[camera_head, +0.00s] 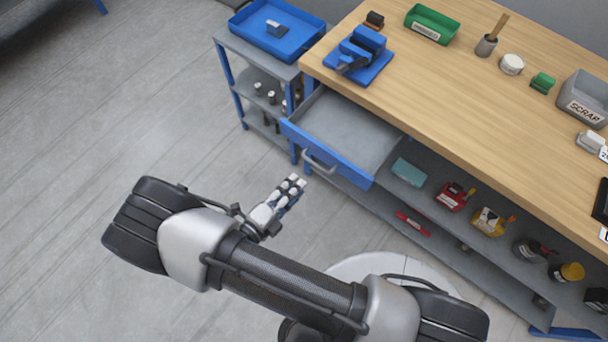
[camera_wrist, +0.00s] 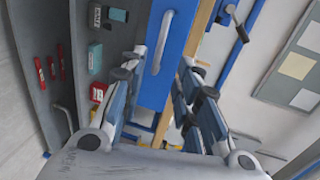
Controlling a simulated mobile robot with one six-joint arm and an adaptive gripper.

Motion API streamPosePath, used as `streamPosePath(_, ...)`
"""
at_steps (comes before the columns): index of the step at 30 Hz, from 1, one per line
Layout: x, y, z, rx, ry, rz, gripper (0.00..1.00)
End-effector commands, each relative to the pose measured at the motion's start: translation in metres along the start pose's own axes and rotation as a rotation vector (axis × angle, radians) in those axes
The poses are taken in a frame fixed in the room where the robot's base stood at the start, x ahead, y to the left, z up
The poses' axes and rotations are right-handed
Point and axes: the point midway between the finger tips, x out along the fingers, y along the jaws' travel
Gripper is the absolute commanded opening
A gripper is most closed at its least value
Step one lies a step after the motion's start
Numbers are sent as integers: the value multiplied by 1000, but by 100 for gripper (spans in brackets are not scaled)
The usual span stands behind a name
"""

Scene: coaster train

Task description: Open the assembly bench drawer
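The assembly bench drawer (camera_head: 352,128) is pulled out from under the wooden bench top, and its grey inside looks empty. Its blue front (camera_head: 345,165) carries a curved grey handle (camera_head: 317,163). My gripper (camera_head: 293,181) is just in front of the handle, to its lower left in the head view, and appears apart from it. In the wrist view the fingers (camera_wrist: 162,65) are spread with a gap between them. The handle (camera_wrist: 161,45) lies ahead between the fingertips, on the blue drawer front (camera_wrist: 176,32). Nothing is held.
The wooden bench top (camera_head: 440,95) carries a blue vise (camera_head: 360,52), a green bin (camera_head: 432,24) and a grey scrap bin (camera_head: 583,97). A shelf below holds a teal box (camera_head: 408,172) and bottles. A grey cart (camera_head: 262,66) stands left of the bench. The floor left is clear.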

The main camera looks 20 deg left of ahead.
Motion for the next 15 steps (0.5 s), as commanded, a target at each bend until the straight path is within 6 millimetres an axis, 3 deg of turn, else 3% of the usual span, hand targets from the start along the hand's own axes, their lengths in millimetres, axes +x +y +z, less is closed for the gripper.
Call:
streamPosePath(6,-23,0,0,-1,-1,0,30)
streamPosePath(15,-26,0,0,-1,0,0,30)
